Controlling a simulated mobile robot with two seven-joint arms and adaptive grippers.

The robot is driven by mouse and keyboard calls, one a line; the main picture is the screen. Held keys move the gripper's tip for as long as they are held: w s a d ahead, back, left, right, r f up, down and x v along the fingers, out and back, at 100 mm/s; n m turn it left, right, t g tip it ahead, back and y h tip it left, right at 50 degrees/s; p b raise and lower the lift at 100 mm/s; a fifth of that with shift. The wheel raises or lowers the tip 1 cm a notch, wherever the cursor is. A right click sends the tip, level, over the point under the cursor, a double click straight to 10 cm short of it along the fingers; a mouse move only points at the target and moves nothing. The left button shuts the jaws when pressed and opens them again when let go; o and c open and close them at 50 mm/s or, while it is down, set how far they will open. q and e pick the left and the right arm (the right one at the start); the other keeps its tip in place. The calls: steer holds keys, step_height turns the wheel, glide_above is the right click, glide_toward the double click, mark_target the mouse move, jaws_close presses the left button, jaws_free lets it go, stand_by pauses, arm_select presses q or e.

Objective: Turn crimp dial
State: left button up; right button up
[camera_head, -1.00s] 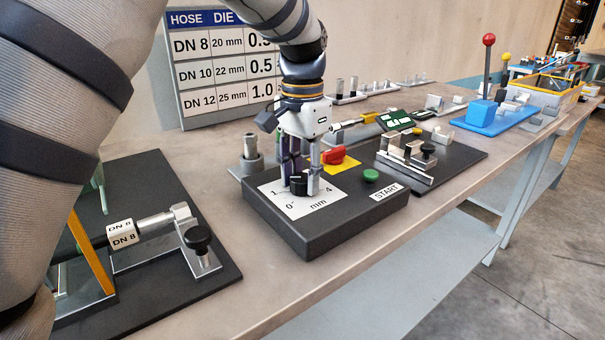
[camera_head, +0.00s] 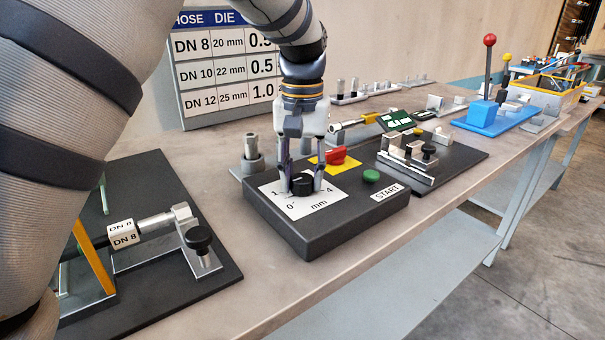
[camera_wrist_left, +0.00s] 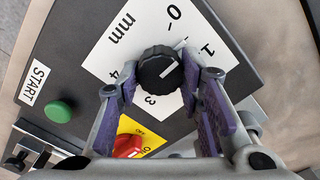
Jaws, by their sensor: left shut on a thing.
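The black crimp dial (camera_head: 302,187) stands on a white scale plate marked 0, 1, 4 and mm, on a dark control box (camera_head: 323,236). My left gripper (camera_head: 302,182) points straight down, with its fingers shut on the dial from two sides. In the left wrist view the dial (camera_wrist_left: 160,72) sits between the purple-padded fingertips (camera_wrist_left: 161,84). Its white pointer line aims up and right, roughly towards the 1. The 3 and 4 show near the fingers; the 2 is hidden. My right gripper is not in view.
The box also carries a red switch (camera_head: 334,156) on a yellow plate and a green button (camera_head: 371,176) by a START label. A hose fixture (camera_head: 180,233) stands at left, a clamp fixture (camera_head: 409,158) at right. A hose-die chart (camera_head: 222,65) stands behind.

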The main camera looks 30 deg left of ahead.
mark_target(303, 177)
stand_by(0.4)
arm_select(q)
steer(key=o, duration=1.2)
steer(key=shift+c, duration=0.2)
step_height(303, 177, up, 12)
